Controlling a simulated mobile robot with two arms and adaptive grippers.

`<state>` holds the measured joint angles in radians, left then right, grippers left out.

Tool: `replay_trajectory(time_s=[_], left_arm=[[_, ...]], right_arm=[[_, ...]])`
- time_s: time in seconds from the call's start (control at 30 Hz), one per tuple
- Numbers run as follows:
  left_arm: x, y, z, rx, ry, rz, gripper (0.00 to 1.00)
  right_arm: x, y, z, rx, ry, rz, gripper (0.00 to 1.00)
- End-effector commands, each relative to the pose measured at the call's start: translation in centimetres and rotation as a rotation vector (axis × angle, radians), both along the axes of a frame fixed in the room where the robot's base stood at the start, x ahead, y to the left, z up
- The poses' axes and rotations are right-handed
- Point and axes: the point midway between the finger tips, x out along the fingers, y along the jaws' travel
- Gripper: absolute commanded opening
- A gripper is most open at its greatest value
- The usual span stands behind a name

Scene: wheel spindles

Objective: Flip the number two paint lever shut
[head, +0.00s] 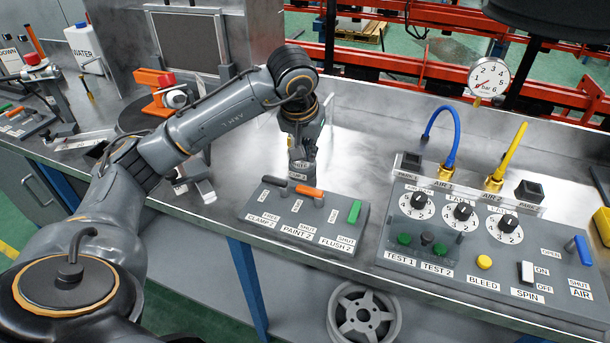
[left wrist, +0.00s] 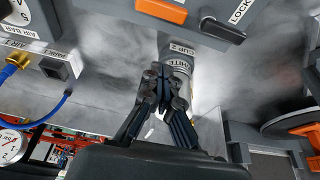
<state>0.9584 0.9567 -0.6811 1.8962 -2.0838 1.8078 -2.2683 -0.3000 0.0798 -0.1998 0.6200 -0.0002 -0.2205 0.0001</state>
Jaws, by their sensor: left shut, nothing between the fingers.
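The paint 2 lever (head: 309,191) is orange and lies crosswise at the back of a grey panel (head: 258,219), behind the labels "SHUT" and "PAINT 2". In the left wrist view the orange lever (left wrist: 162,10) shows at the top edge. My left gripper (left wrist: 160,78) is shut and empty, pointing down behind the panel, apart from the orange lever. In the head view the left gripper (head: 300,150) hides part of the bench behind the panel. My right gripper is not in view.
A black clamp 2 lever (head: 275,181) lies left of the orange one; a green flush 2 lever (head: 354,212) stands right, turned lengthwise. A piece labelled "CUP 2" (left wrist: 181,50) is close to the left fingertips. A dial panel (head: 455,262) stands right.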

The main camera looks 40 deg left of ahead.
Motion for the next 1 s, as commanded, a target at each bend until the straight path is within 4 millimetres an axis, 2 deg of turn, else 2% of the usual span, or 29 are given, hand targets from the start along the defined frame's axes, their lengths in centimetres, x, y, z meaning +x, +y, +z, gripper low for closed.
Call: replay_trajectory(time_s=[0.03, 0.27, 0.53, 1.0], left_arm=[[0.2, 0.1, -1.2, -0.001, 0.007, 0.001, 0.00], [1.8, 0.4, -5.8, -0.001, 0.005, 0.001, 0.00], [-1.4, -0.3, -5.7, 0.001, 0.001, -0.001, 0.00], [-2.0, -0.4, -5.7, 0.001, 0.000, 0.001, 0.00]], right_arm=[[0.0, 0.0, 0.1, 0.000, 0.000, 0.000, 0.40], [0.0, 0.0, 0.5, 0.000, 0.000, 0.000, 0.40], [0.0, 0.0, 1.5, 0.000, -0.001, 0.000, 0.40], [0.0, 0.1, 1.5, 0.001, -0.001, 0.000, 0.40]])
